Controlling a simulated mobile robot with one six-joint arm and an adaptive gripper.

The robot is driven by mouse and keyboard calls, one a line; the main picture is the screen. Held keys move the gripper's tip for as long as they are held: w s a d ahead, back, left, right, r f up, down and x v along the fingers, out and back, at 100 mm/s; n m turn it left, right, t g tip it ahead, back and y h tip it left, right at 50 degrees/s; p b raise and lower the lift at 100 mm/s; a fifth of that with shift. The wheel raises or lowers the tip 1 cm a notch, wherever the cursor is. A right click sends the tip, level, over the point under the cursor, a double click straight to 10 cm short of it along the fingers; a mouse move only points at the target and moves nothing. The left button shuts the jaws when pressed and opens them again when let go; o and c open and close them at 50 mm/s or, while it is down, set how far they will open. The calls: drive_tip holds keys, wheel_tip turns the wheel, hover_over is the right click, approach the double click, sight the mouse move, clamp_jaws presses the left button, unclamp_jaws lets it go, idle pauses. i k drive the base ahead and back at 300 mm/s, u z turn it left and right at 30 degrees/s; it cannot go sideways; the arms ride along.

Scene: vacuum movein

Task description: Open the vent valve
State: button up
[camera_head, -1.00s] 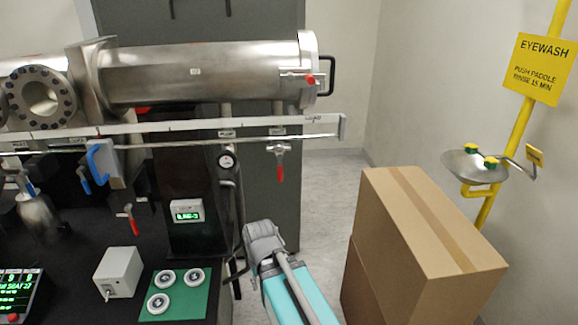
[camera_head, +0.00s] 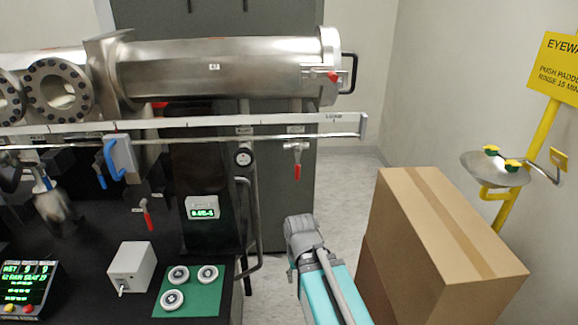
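A small valve with a red lever (camera_head: 297,170) hangs below the right part of the long rail, its lever pointing down. Another red-levered valve (camera_head: 148,215) is lower left, also pointing down. A third red handle (camera_head: 334,76) is on the chamber's end flange. The small labels are too blurred to tell which is the vent valve. My arm's grey end (camera_head: 303,235), on a teal link, is below and slightly right of the hanging valve in the picture, apart from it. No fingers can be made out, so its opening is unclear.
The steel chamber (camera_head: 215,68) and rail (camera_head: 335,125) cross above the black bench. A cardboard box stack (camera_head: 430,240) stands right of my arm; an eyewash (camera_head: 495,168) stands beyond. A gauge (camera_head: 243,157) and bent handle (camera_head: 258,230) are left of my arm.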

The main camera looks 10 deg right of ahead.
sight(297, 152)
drive_tip(key=z, duration=0.95)
drive_tip(key=k, duration=0.85)
drive_tip(key=u, duration=0.6)
